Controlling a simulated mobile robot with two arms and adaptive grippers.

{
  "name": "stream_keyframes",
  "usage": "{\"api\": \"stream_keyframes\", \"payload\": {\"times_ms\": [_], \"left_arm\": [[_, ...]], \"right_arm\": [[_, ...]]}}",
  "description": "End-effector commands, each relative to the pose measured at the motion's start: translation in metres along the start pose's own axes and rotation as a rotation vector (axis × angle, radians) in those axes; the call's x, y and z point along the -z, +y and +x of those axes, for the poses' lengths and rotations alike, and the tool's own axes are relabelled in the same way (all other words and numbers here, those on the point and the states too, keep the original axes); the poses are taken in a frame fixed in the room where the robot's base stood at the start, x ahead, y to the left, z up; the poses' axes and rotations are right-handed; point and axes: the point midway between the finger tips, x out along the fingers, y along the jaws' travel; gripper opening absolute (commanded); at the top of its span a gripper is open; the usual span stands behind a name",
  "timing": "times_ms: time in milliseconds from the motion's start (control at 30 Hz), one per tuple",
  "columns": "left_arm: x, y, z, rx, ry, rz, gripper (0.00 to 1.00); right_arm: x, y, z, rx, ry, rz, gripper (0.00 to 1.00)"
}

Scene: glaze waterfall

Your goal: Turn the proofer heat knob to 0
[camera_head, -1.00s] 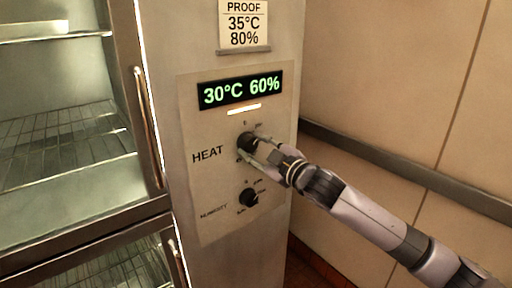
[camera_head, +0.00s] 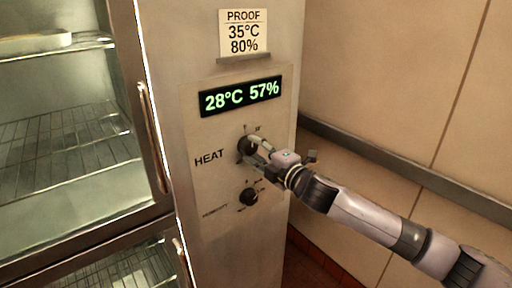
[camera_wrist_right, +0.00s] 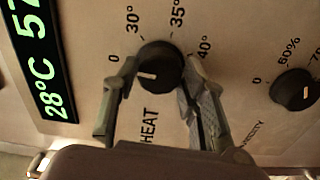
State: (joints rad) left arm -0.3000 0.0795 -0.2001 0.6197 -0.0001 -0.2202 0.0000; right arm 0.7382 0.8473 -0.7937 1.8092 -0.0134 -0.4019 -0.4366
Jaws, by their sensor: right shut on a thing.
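The black round heat knob (camera_head: 246,146) sits on the proofer's control panel beside the word HEAT. My right gripper (camera_head: 251,150) is shut on it, one finger on each side. In the right wrist view, the heat knob (camera_wrist_right: 160,66) is between the two fingertips of my right gripper (camera_wrist_right: 159,79). The knob's white pointer mark faces left, close to the 0 label and slightly below its direction. The dial also carries 30°, 35° and 40° labels. The display (camera_head: 241,95) reads 28°C 57%. My left gripper is not in view.
The humidity knob (camera_head: 249,197) is just below the heat knob. A card (camera_head: 243,33) reading PROOF 35°C 80% is above the display. A glass door with a vertical handle (camera_head: 153,138) is at left. A rail (camera_head: 400,165) runs along the right wall.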

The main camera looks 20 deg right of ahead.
Motion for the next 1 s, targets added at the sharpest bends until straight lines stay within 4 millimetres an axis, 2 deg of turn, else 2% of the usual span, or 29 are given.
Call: {"api": "stream_keyframes", "payload": {"times_ms": [300,733,767,1000], "left_arm": [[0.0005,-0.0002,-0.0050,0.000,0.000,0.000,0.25],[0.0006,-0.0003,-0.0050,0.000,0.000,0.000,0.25],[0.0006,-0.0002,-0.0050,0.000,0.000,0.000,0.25],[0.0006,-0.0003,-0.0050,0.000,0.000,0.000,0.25]], "right_arm": [[0.0004,-0.0019,-0.0001,0.004,0.001,-0.079,0.11],[0.0002,-0.0026,-0.0001,0.004,0.000,-0.087,0.11],[0.0002,-0.0026,-0.0001,0.004,0.000,-0.087,0.41],[0.0001,-0.0014,0.0000,0.002,0.000,-0.085,0.57]]}}
